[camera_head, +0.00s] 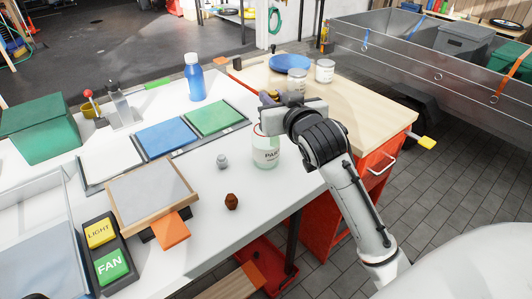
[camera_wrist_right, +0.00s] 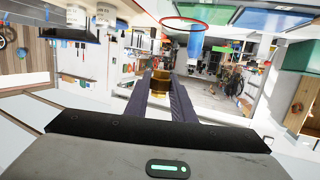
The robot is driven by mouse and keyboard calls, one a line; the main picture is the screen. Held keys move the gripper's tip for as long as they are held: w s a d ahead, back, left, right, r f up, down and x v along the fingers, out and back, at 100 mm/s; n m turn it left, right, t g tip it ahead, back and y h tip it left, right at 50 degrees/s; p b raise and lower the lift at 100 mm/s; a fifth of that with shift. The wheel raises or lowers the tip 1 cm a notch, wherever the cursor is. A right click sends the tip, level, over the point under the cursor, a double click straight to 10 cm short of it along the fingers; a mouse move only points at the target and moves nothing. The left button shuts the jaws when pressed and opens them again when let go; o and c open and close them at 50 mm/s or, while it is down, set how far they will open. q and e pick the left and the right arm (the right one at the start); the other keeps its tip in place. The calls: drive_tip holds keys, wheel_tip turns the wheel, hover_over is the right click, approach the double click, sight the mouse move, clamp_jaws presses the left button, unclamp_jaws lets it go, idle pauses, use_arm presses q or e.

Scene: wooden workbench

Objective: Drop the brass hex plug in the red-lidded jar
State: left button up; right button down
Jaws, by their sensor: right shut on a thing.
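My right gripper (camera_head: 268,98) is shut on the brass hex plug (camera_wrist_right: 161,82), which sits between the fingertips in the right wrist view. In the head view the gripper is raised above the bench by the jar, and the plug is hard to make out there. The clear jar (camera_head: 266,157) with a "PAR..." label stands upright on the white bench; my gripper hides part of its top. Its red rim (camera_wrist_right: 185,18) shows as a ring in the wrist view, apart from the plug. My left gripper is not in view.
A brown hex piece (camera_head: 231,201) and a small silver piece (camera_head: 222,162) lie on the white bench. A blue bottle (camera_head: 194,81) stands behind. Two lidded jars, one here (camera_head: 325,70), and a blue plate (camera_head: 290,62) are on the wooden top.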

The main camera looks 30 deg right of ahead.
drive_tip(key=c, duration=1.4)
unclamp_jaws()
drive_tip(key=shift+c, duration=0.2)
drive_tip(key=shift+s, duration=0.1)
drive_tip(key=shift+s+a+r, duration=0.1)
drive_tip(key=shift+s+a, duration=0.05)
drive_tip(key=shift+s, duration=0.1)
drive_tip(key=v, duration=0.9)
drive_tip(key=shift+s+p, duration=0.3)
drive_tip(key=shift+p, duration=0.05)
